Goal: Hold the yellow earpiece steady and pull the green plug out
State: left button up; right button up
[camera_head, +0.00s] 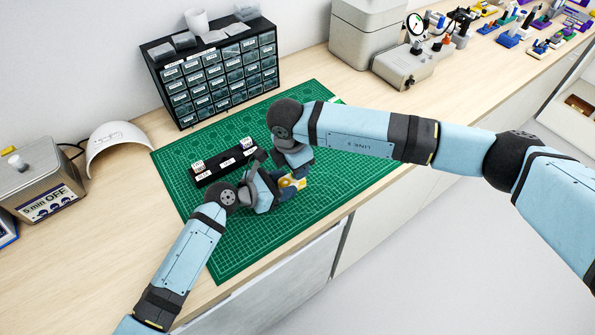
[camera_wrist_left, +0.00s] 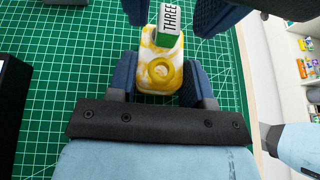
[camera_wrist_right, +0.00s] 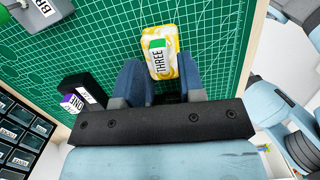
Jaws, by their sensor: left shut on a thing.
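The yellow-and-white earpiece (camera_wrist_left: 149,55) is between the fingers of my left gripper (camera_wrist_left: 158,82), which is shut on it just above the mat. The green plug (camera_wrist_left: 168,28) with a white THREE label sits in the end of the earpiece away from my left wrist. In the right wrist view the plug's label (camera_wrist_right: 159,62) points toward my right gripper (camera_wrist_right: 158,78). The right fingers are apart on either side of the label, with gaps, so this gripper is open. In the head view the earpiece (camera_head: 291,183) is partly hidden by my grippers.
A black labelled rack (camera_head: 213,176) stands left of my grippers, holding small labelled plugs. The green cutting mat (camera_head: 240,256) is clear at the front. A drawer cabinet (camera_head: 212,70) stands behind, and a white curved lamp (camera_head: 117,146) at the left.

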jog(key=shift+f, duration=0.85)
jog(key=shift+c, duration=0.4)
grip_shut()
jog(key=shift+r, duration=1.6)
jog(key=shift+r, duration=2.95)
pick_arm(q)
jog(key=o, duration=1)
